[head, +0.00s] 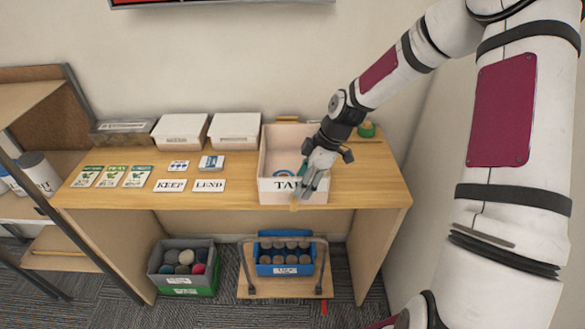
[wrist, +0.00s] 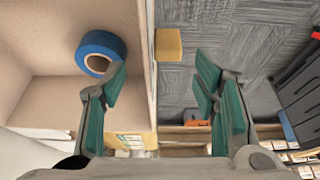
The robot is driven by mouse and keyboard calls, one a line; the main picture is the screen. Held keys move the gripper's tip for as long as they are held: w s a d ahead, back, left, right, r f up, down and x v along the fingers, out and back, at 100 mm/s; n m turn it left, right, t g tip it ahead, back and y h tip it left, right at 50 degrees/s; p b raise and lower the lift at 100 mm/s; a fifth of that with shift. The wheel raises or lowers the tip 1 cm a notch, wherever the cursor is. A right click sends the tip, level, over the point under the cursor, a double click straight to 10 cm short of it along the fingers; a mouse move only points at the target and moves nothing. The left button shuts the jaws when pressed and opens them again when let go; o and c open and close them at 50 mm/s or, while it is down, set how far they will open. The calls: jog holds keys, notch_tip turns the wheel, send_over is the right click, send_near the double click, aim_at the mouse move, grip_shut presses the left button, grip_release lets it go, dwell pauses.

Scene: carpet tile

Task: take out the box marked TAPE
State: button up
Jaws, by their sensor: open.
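The box marked TAPE (head: 264,172) is a pale, open-topped box at the right part of the wooden table; my gripper hides the end of its label. A blue tape roll (wrist: 86,50) lies inside it, also partly seen in the head view (head: 281,174). My gripper (head: 309,189) is open at the box's front right, pointing down. In the wrist view the fingers (wrist: 160,72) stand on both sides of a box wall (wrist: 146,85). One finger is over the inside, the other outside above the carpet. I cannot tell whether either touches the wall.
Two white lidded boxes (head: 235,130) and a grey one (head: 122,132) stand at the back of the table (head: 235,198). Cards, including KEEP (head: 170,186) and LEND (head: 209,186), lie left. A green roll (head: 366,129) is behind my gripper. Below are a grey bin (head: 181,281) and a blue crate (head: 286,269).

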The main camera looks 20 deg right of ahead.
jog(key=x, duration=0.3)
jog(key=s+p+x, duration=0.1)
jog(key=x, duration=0.1)
jog(key=shift+a+f, duration=0.1)
jog(key=shift+f, duration=0.05)
jog(key=shift+w+a+f, duration=0.15)
jog(key=shift+w+f, duration=0.05)
jog(key=shift+f, duration=0.25)
grip_shut()
